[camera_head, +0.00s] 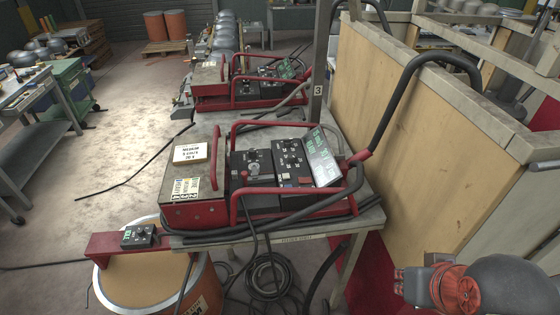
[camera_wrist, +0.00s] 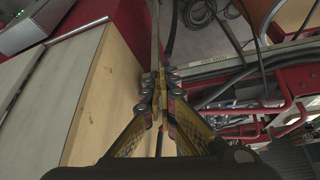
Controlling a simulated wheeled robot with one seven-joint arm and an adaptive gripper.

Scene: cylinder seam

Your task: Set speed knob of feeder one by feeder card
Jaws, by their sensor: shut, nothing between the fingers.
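The nearer red-framed feeder unit (camera_head: 268,175) stands on a bench. Its black front panels carry several small knobs (camera_head: 289,143); their settings are too small to read. A pale card with green marks (camera_head: 322,155) leans at the panel's right end. A white card with black print (camera_head: 190,153) lies on the unit's left top. A similar red unit (camera_head: 250,82) stands behind it. I cannot tell which is feeder one. My gripper (camera_wrist: 158,88) is shut and empty in the wrist view, beside a wooden panel and left of the unit's red rails (camera_wrist: 285,118).
A small black box with a knob (camera_head: 138,236) sits on a red bracket over a drum (camera_head: 140,280). Thick black cables (camera_head: 420,85) arch over the tan partition (camera_head: 430,130). Coiled cable (camera_head: 268,275) lies under the bench. The floor at left is mostly clear.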

